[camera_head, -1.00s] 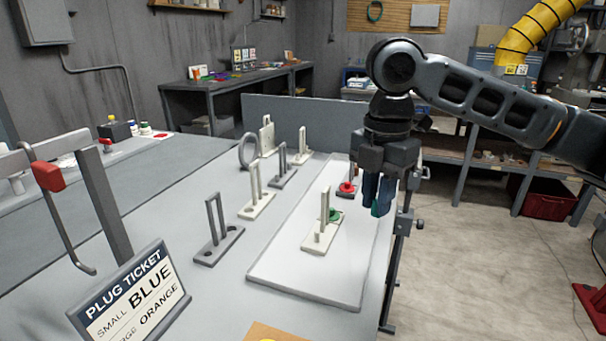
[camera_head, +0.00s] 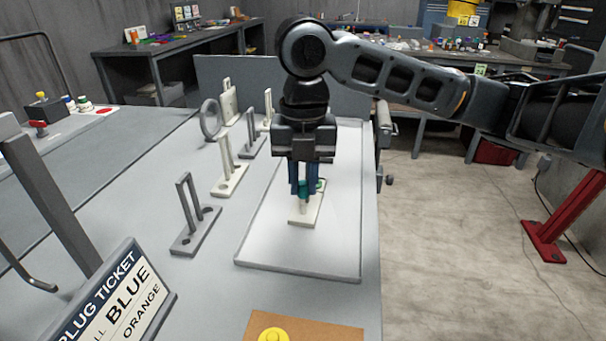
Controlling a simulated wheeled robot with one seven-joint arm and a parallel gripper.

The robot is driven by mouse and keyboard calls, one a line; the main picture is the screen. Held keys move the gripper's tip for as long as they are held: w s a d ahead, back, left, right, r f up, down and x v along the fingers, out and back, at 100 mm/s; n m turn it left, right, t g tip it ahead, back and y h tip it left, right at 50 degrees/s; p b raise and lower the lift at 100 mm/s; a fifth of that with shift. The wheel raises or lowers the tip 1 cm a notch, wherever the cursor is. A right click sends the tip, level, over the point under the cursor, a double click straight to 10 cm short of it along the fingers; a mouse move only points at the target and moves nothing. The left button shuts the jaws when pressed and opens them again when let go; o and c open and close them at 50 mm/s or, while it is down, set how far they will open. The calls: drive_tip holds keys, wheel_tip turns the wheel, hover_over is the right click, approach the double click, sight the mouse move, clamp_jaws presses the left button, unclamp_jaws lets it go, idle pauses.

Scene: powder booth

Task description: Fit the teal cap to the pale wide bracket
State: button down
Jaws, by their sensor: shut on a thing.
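My gripper (camera_head: 304,192) points down, its dark blue fingers shut on the teal cap (camera_head: 303,188). The cap is small and mostly covered by the fingers. A pale bracket (camera_head: 306,214) lies on the white board, right under the gripper. Its short front post stands just below the cap; I cannot tell whether they touch. The bracket's upright part is hidden behind the gripper.
Left of the white board (camera_head: 285,255) stand a pale bracket (camera_head: 228,182), a grey bracket (camera_head: 193,238) and others farther back. A plug ticket sign (camera_head: 118,300) stands front left. A yellow piece (camera_head: 272,335) lies on a brown sheet at the front.

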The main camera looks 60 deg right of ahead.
drive_tip(key=shift+f, duration=0.55)
drive_tip(key=shift+f+b, duration=1.1)
drive_tip(key=shift+f, duration=0.1)
drive_tip(key=c, duration=0.9)
unclamp_jaws()
drive_tip(key=shift+c, duration=0.2)
drive_tip(key=shift+r+p, duration=0.35)
drive_tip(key=shift+r, duration=3.6)
